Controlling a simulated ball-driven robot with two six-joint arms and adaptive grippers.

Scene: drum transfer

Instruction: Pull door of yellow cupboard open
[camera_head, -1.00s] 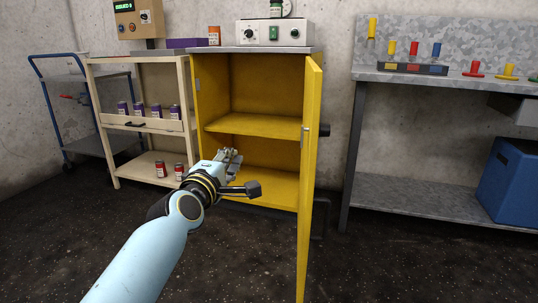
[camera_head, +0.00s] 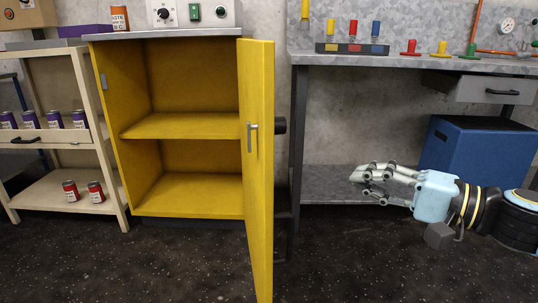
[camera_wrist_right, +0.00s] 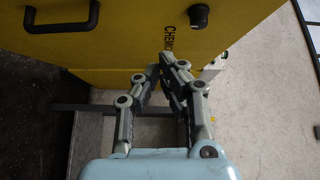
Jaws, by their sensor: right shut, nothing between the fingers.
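The yellow cupboard (camera_head: 188,126) stands left of centre in the head view. Its door (camera_head: 259,190) stands wide open on the right side, edge towards me, with a grey latch (camera_head: 251,138) on its inner face. The cupboard's shelves look empty. My right gripper (camera_head: 366,180) is to the right of the door, apart from it, its fingers pointing left and closed with nothing between them. In the right wrist view, the fingertips (camera_wrist_right: 168,68) are in front of a yellow panel (camera_wrist_right: 125,40) with lettering, a black handle (camera_wrist_right: 62,14) and a black knob (camera_wrist_right: 199,15). My left gripper is not in view.
A cream shelf rack (camera_head: 108,170) with purple and red cans stands left of the cupboard. A metal workbench (camera_head: 400,60) with coloured pegs and a blue box (camera_head: 475,155) beneath it is at right. The dark floor (camera_head: 140,265) in front is clear.

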